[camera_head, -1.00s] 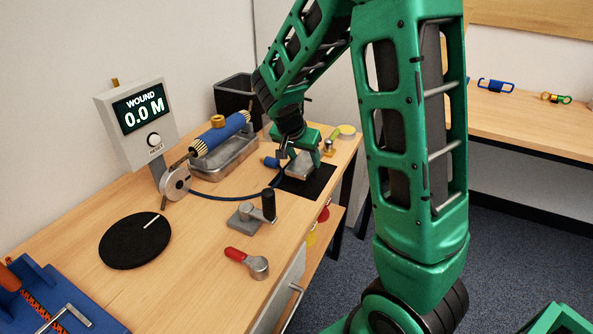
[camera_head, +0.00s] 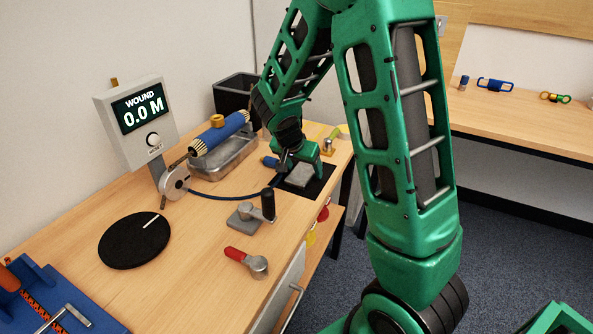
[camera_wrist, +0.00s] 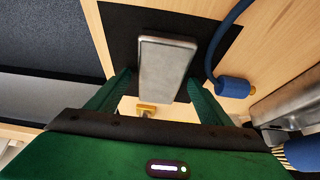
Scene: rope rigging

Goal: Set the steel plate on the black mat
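The steel plate (camera_wrist: 165,68) is a flat grey slab between the two fingers of my gripper (camera_wrist: 160,82) in the wrist view. In the head view the plate (camera_head: 299,176) lies over the black mat (camera_head: 317,184), low and roughly level. The mat (camera_wrist: 117,35) shows around the plate in the wrist view. Whether the plate's underside touches the mat is hard to tell. Part of the plate and mat is hidden by my gripper in the head view.
A blue rope (camera_head: 235,197) with a blue end (camera_wrist: 233,88) runs close beside the mat. A metal tray (camera_head: 225,160) with a blue roller stands left of it. A crank (camera_head: 262,208) and a red-handled tool (camera_head: 247,261) lie nearer. The table's right edge is close to the mat.

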